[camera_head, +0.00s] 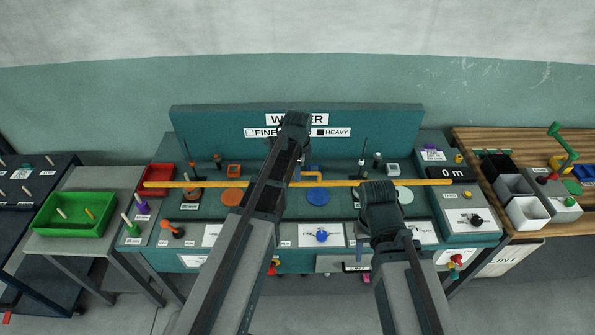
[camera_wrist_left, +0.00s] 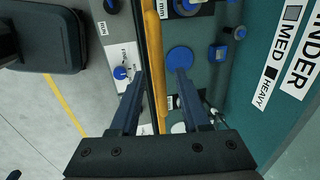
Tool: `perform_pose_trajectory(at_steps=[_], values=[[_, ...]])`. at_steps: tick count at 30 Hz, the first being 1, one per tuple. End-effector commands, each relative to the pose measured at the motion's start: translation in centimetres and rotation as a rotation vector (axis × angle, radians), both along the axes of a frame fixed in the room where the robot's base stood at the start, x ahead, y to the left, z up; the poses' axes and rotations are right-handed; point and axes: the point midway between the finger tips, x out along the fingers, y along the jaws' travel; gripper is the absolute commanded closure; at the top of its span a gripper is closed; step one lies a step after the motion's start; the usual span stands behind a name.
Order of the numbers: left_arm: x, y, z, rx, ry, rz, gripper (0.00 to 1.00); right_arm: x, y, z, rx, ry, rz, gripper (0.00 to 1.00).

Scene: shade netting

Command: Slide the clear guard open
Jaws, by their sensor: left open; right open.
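A long yellow-orange bar (camera_head: 340,183) runs left to right across the front of the teal winder machine (camera_head: 215,125). The clear guard's see-through panel cannot be made out; whether the bar belongs to it I cannot tell. My left gripper (camera_head: 294,122) reaches up over the middle of the machine and hides part of the bar. In the left wrist view its two fingers (camera_wrist_left: 160,75) are apart and empty, with the bar (camera_wrist_left: 152,50) passing between them in the picture; contact is not clear. My right gripper (camera_head: 378,190) is open in front of the bar's right part, its fingertips poorly seen.
Coloured discs, including a blue one (camera_head: 318,196), and small posts sit on the machine's deck. Knobs such as the blue one (camera_head: 322,236) line the front panel. A green tray (camera_head: 75,213) stands left; a wooden table (camera_head: 520,140) with bins stands right.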

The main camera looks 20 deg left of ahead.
Motion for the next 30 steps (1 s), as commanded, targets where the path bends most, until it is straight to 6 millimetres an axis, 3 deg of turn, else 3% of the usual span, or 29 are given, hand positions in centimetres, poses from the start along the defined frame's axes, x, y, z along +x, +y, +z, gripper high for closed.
perform_pose_trajectory(at_steps=[1, 8, 9, 30], values=[[-0.01, 0.01, 0.02, 0.000, 0.000, 0.000, 0.57, 0.00, 0.00, 0.02, 0.000, 0.000, 0.000, 0.50], [0.00, 0.00, 0.01, 0.000, 0.000, 0.000, 0.98, 0.00, 0.00, 0.01, 0.000, 0.000, 0.000, 0.50], [0.00, 0.01, 0.01, 0.000, 0.000, 0.000, 1.00, 0.00, 0.00, 0.01, 0.000, 0.000, 0.000, 0.50], [0.00, 0.00, 0.01, 0.000, 0.000, 0.000, 1.00, 0.00, 0.00, 0.01, 0.000, 0.000, 0.000, 0.50]])
